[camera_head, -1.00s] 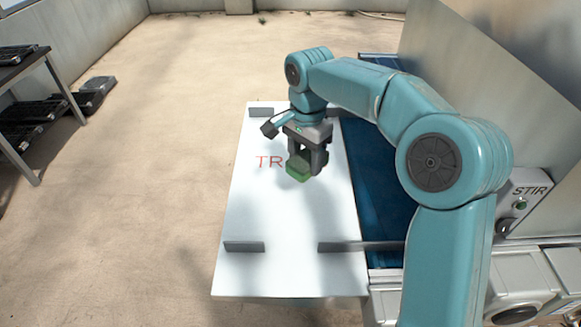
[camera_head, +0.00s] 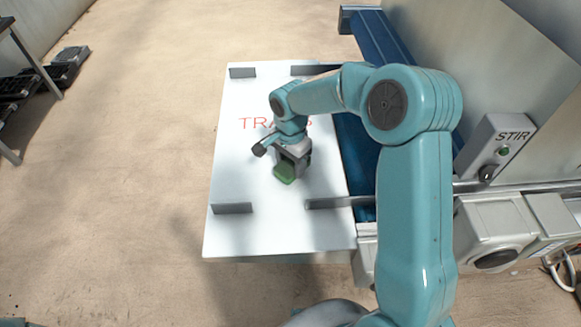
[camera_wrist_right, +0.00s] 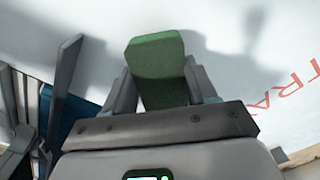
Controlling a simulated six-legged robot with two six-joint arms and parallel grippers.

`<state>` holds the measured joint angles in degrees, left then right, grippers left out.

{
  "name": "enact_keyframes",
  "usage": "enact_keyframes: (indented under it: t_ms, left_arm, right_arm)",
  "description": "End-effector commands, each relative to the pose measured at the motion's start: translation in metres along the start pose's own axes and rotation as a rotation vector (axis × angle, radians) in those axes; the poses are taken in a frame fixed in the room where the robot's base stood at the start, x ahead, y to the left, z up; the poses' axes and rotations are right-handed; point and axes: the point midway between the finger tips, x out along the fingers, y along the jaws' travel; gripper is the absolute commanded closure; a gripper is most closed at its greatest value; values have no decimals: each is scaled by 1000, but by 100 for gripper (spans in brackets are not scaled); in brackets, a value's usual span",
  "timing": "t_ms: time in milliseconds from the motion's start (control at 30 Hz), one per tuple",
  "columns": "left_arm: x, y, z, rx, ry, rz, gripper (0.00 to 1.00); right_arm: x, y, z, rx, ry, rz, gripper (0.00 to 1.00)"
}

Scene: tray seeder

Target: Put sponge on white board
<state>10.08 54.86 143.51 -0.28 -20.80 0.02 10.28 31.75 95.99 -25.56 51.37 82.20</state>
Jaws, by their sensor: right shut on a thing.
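The green sponge (camera_head: 285,174) is in my right gripper (camera_head: 290,167), over the white board (camera_head: 240,110) with red lettering. In the right wrist view the sponge (camera_wrist_right: 157,70) sits between the two fingers of the right gripper (camera_wrist_right: 160,90), which are shut on it. The white board (camera_wrist_right: 250,30) fills the background there. A shadow falls on the board near the sponge. I cannot tell whether the sponge touches the board. My left gripper is not in view.
Grey guide blocks (camera_head: 232,208) stand on the board near its corners. A blue conveyor (camera_head: 385,45) runs along its right side, beside a metal panel and a STIR button box (camera_head: 495,145). A dark rack (camera_head: 30,50) stands at far left. Much of the board is bare.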

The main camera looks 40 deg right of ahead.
Motion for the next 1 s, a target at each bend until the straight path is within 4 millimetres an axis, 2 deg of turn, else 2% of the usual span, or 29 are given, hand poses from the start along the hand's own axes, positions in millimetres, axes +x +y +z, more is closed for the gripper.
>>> enact_keyframes:
  t_ms: [33,167,567,600,633,667,1000]
  left_arm:
    - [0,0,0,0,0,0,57]
    - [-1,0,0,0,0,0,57]
    - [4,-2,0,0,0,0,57]
    - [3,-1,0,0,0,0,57]
    - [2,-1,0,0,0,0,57]
    - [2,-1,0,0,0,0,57]
    - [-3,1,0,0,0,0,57]
  right_arm:
    - [10,1,0,1,-2,6,68]
    - [24,0,-1,1,-1,3,68]
    - [30,-1,-1,1,0,1,68]
    - [28,-1,-1,1,0,1,30]
    - [28,-1,-1,1,0,1,21]
    - [28,-1,-1,1,0,1,18]
    - [22,-1,-1,1,0,1,18]
